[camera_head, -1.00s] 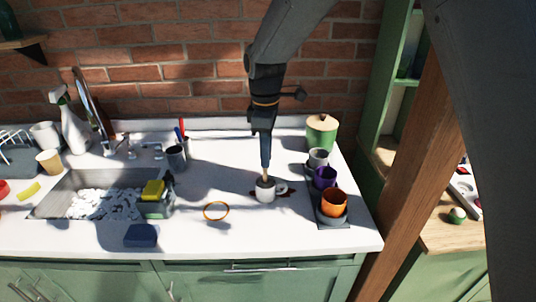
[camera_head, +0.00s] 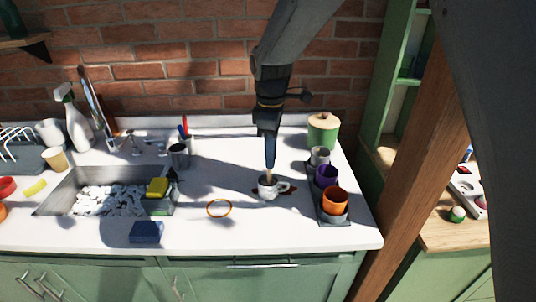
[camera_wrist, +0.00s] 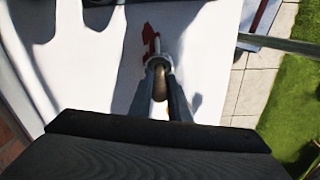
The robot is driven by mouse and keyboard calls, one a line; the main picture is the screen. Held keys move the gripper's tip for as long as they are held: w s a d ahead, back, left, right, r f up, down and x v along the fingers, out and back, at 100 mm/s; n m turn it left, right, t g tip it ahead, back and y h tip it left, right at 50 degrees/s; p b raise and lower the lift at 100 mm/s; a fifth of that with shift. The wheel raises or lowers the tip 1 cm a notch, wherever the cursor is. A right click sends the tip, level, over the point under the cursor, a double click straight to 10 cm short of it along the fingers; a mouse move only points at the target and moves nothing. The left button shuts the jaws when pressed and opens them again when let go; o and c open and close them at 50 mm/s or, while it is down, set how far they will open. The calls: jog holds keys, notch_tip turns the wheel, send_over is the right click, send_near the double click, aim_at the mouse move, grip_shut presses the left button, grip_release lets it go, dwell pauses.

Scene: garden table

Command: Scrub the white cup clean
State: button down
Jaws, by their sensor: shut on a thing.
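The white cup (camera_head: 267,190) stands on the white counter (camera_head: 215,230) with its handle to the right, and looks slightly tilted. A dark red stain (camera_head: 291,191) is on the counter around it. My gripper (camera_head: 270,163) points down above the cup, shut on a tan stick-like handle (camera_head: 269,175) that goes into the cup. In the wrist view the tan handle (camera_wrist: 158,79) is between the fingers, with the stain (camera_wrist: 148,38) beyond. The lower end of the handled tool is hidden inside the cup.
A dark tray (camera_head: 333,222) with grey, purple and orange (camera_head: 335,201) cups is close on the right. A green canister (camera_head: 323,133) stands behind it. An orange ring (camera_head: 219,208) and a blue sponge (camera_head: 145,232) lie to the left, near the foamy sink (camera_head: 108,198).

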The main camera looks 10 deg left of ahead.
jog(key=shift+w+a, duration=0.15)
jog(key=shift+w, duration=0.3)
jog(key=shift+s+a+p, duration=0.2)
jog(key=shift+s+p, duration=0.45)
jog(key=shift+s, duration=0.05)
jog(key=shift+w+d, duration=0.25)
jog(key=shift+d, duration=0.05)
jog(key=shift+w+a, duration=0.15)
jog(key=shift+a, duration=0.2)
